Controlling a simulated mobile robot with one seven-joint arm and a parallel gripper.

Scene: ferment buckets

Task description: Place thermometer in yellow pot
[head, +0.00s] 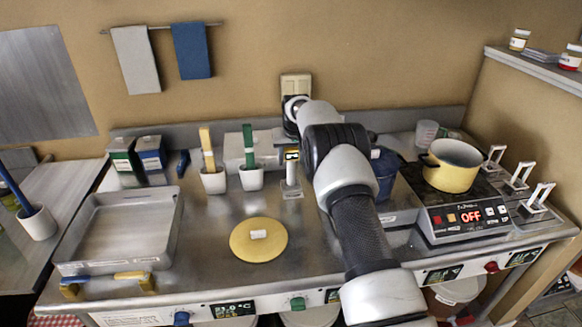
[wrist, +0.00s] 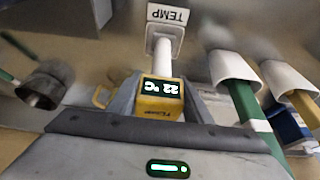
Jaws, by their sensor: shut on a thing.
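The thermometer (wrist: 160,98) has a yellow body and a dark display reading 22 °C. My gripper (wrist: 162,86) is shut on its body, with one finger on each side. Its lower part meets a white tube-like holder (wrist: 163,52) with a TEMP label; how deep it sits inside is hidden. In the head view the thermometer (head: 292,154) stands upright at that holder (head: 291,187), just left of my arm; my gripper cannot be made out there. The yellow pot (head: 451,170) sits open on the hot plate (head: 462,213) at the right.
White cups with a yellow handle (head: 207,150) and a green handle (head: 248,147) stand close left of the thermometer. A yellow round lid (head: 258,240) lies in front. A metal tray (head: 125,228) is at the left. A blue container (head: 386,170) stands between my arm and the pot.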

